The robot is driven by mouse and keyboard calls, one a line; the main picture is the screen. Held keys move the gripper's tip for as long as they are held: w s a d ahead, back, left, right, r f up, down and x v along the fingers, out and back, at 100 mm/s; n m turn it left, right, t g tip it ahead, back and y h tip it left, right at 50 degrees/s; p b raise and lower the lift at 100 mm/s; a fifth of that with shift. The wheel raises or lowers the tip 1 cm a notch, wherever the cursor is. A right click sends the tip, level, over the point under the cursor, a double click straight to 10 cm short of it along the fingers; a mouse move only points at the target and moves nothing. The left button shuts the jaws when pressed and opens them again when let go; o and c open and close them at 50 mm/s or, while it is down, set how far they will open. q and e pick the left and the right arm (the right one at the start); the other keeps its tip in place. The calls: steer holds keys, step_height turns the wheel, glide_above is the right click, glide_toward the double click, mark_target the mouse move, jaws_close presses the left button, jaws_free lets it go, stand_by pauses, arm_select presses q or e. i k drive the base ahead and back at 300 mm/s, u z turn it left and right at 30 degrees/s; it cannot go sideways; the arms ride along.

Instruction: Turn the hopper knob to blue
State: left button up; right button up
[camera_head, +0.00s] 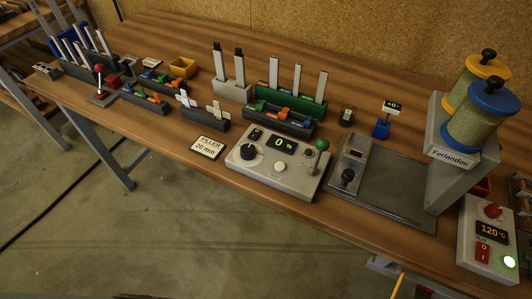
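Two hoppers stand side by side on a grey stand labelled "Ferlandou" (441,139) at the right. The rear hopper (459,88) has a yellow lid and the front hopper (481,127) a blue lid; each lid carries a black knob, the rear one (488,55) and the front one (489,84). Other black knobs are on the control box (277,181), a round dial (248,152), and on a small grey device (347,176) on the plate. I cannot tell for certain which is the hopper knob or its setting. Neither gripper is in view.
The control box reads 0 % and has a green-ball lever (322,145). A heater box (487,238) reading 120°C stands at the front right. Racks and bins fill the left and back of the table (150,119). The grey plate (400,196) is partly bare.

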mark_target(248, 152)
steer(key=z, duration=1.8)
steer(key=k, duration=1.1)
steer(key=u, duration=2.2)
steer(key=i, duration=0.5)
steer(key=z, duration=0.15)
